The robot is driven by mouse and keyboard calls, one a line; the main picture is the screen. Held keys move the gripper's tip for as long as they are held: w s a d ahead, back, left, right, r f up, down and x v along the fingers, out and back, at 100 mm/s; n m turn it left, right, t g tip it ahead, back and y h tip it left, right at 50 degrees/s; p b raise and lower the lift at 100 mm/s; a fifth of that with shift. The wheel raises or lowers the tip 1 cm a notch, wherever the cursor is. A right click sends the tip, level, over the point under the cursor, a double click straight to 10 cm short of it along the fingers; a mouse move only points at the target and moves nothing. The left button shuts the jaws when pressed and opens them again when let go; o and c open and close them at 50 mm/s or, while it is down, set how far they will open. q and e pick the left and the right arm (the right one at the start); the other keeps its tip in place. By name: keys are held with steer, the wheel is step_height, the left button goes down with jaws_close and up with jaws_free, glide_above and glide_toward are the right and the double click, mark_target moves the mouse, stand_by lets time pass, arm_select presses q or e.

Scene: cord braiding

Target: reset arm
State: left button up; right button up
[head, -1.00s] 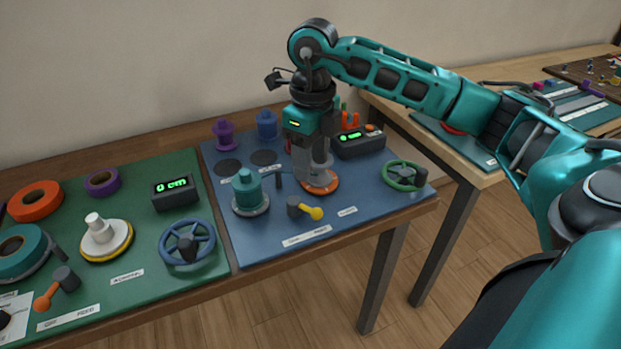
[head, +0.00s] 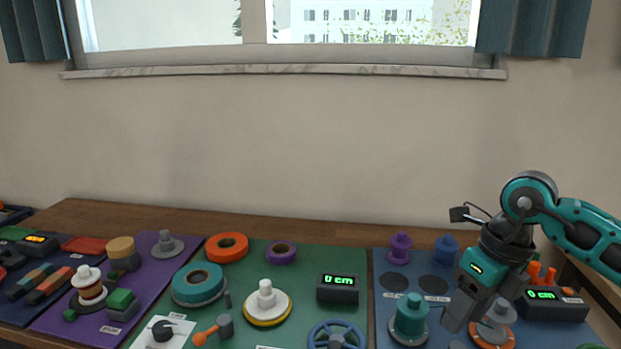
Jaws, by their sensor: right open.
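My right gripper (head: 464,312) hangs from the teal arm at the right of the head view. Its grey jaws are open and point down, slightly left, over the blue mat (head: 384,325). They appear between the teal bobbin (head: 410,318) and a grey piece with an orange ring base (head: 497,333). I see nothing held in them, though the jaw tips are partly hard to make out. My left gripper is not in view.
Purple (head: 399,248) and blue (head: 446,249) pegs stand behind. A counter box (head: 552,306) sits right of the gripper. The green mat (head: 295,265) holds tape rolls, a white spool (head: 266,303) and a display (head: 338,288).

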steer(key=s+a+n+y, duration=0.1)
steer(key=a+y, duration=0.4)
steer(key=a, duration=0.6)
steer(key=s+a+r+m+t+y, duration=0.2)
steer(key=a+r+m+t+y, duration=0.15)
steer(key=a+r+y, duration=0.7)
steer(key=w+d+m+t+h, duration=0.35)
steer(key=m+t, duration=0.45)
steer(key=m, duration=0.3)
steer(key=w+d+m+t+h, duration=0.2)
steer(key=d+m+t+h, duration=0.25)
steer(key=m+t, duration=0.5)
steer(key=s+d+f+m+g+h, duration=0.2)
steer(key=d+f+m+g+h, duration=0.35)
steer(key=f+m+h, duration=0.5)
steer(key=s+d+f+m+g, duration=0.2)
steer(key=s+f+m+g, duration=0.3)
steer(key=s+f+g, duration=1.05)
steer(key=w+a+f+t+y+p, duration=0.1)
steer(key=w+a+f+t+y, duration=0.1)
steer(key=f+t, duration=0.7)
steer(key=shift+w+a+f+t+y+p, duration=0.15)
steer(key=shift+w+a+t+y+p, duration=0.2)
steer(key=shift+a+t, duration=0.35)
